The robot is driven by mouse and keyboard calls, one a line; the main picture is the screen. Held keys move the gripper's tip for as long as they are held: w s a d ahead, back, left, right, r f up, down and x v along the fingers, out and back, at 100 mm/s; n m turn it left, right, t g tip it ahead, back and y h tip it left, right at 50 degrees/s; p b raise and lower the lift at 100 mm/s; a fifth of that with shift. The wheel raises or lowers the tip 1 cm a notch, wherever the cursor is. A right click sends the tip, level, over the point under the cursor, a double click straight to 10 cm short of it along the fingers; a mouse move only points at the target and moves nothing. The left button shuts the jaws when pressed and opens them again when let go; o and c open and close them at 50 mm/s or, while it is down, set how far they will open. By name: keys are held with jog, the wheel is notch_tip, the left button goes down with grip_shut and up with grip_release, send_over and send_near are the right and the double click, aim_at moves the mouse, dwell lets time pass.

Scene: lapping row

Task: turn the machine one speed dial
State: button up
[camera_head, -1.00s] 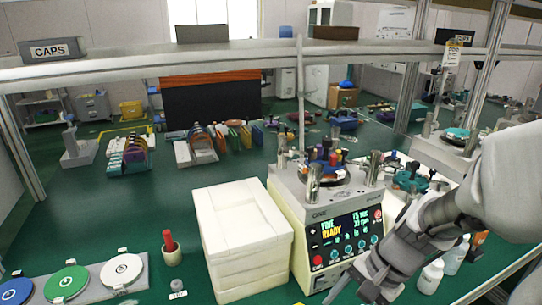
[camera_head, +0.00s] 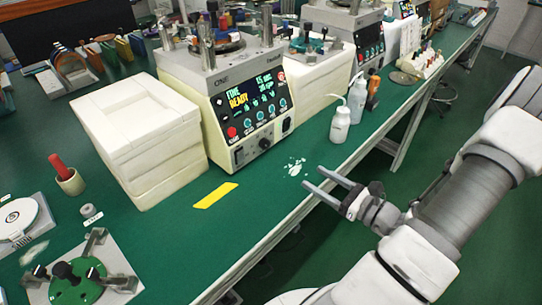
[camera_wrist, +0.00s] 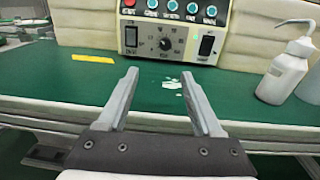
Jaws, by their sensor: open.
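Machine one (camera_head: 225,90) stands on the green bench, a cream box with a lit black panel reading "FINE READY". Its speed dial (camera_wrist: 165,43) is a black knob on a round scale, low in the middle of the front face, between two dark rocker switches. The dial also shows small in the head view (camera_head: 265,143). My gripper (camera_head: 327,179) is open and empty at the bench's front edge, to the right of and in front of the machine. In the wrist view its two fingers (camera_wrist: 160,80) point toward the dial and are well apart from it.
White wash bottles (camera_head: 340,124) stand right of the machine, near the bench edge. A stack of white foam boxes (camera_head: 140,140) is on its left. A yellow strip (camera_head: 215,195) and a white spill (camera_head: 294,167) mark the otherwise clear bench top in front.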

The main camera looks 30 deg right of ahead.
jog(key=b, duration=0.3)
send_near(267, 146)
jog(key=shift+m, duration=0.3)
jog(key=x, duration=0.8)
jog(key=shift+w, duration=0.25)
grip_shut()
